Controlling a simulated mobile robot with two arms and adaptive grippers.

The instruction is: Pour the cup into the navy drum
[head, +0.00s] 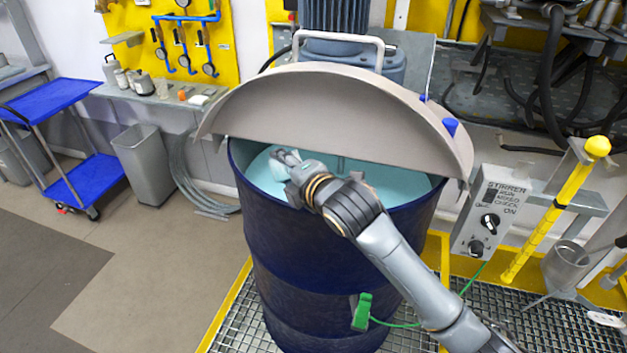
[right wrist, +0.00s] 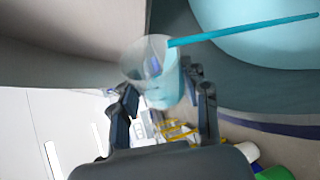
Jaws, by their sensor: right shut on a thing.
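The navy drum (head: 315,265) stands upright, its half-round grey lid (head: 330,112) raised and pale blue liquid (head: 405,185) inside. My right gripper (head: 287,160) is over the drum's opening, towards its left side. In the right wrist view the gripper (right wrist: 163,100) is shut on a clear, blue-tinted cup (right wrist: 143,66). The cup appears tilted. A straight teal streak (right wrist: 245,29) runs from its rim across the drum's liquid; it looks like a pouring stream. How much the cup holds I cannot tell. My left gripper is not in view.
A stirrer switch box (head: 490,215) and a yellow post (head: 555,210) stand right of the drum. A green clamp (head: 362,311) with a green cable hangs at the drum's front. A grey bin (head: 148,163) and blue cart (head: 88,180) are at the left, with clear floor before them.

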